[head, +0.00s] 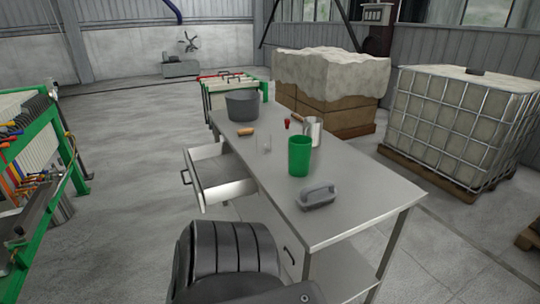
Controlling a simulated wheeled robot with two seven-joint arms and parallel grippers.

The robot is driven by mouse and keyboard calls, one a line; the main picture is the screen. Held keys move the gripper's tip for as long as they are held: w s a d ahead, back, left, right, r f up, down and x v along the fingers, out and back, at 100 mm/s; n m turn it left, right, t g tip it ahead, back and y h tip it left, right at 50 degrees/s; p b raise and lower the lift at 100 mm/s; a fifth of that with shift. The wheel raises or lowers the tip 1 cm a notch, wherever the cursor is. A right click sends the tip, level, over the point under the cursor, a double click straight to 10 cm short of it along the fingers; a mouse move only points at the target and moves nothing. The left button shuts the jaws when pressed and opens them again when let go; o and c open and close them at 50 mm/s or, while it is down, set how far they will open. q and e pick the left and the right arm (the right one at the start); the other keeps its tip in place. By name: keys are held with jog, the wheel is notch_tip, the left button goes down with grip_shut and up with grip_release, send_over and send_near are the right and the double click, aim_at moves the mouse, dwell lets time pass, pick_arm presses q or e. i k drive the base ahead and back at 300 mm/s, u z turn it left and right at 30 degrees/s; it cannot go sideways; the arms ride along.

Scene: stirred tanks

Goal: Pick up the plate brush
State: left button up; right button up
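A grey block-shaped thing with a raised handle on top (318,196) lies near the front end of the steel table (350,215). It looks like the plate brush, but its bristles are not visible. Nothing touches it. Neither of my grippers is in view. A dark ridged part of my own body fills the bottom middle, in front of the table's near left side.
An open drawer (222,177) sticks out left. A green rack (45,165) stands far left.

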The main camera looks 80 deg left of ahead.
aim_at(320, 192)
jog(key=u, duration=0.1)
jog(key=i, duration=0.95)
jog(key=u, duration=0.55)
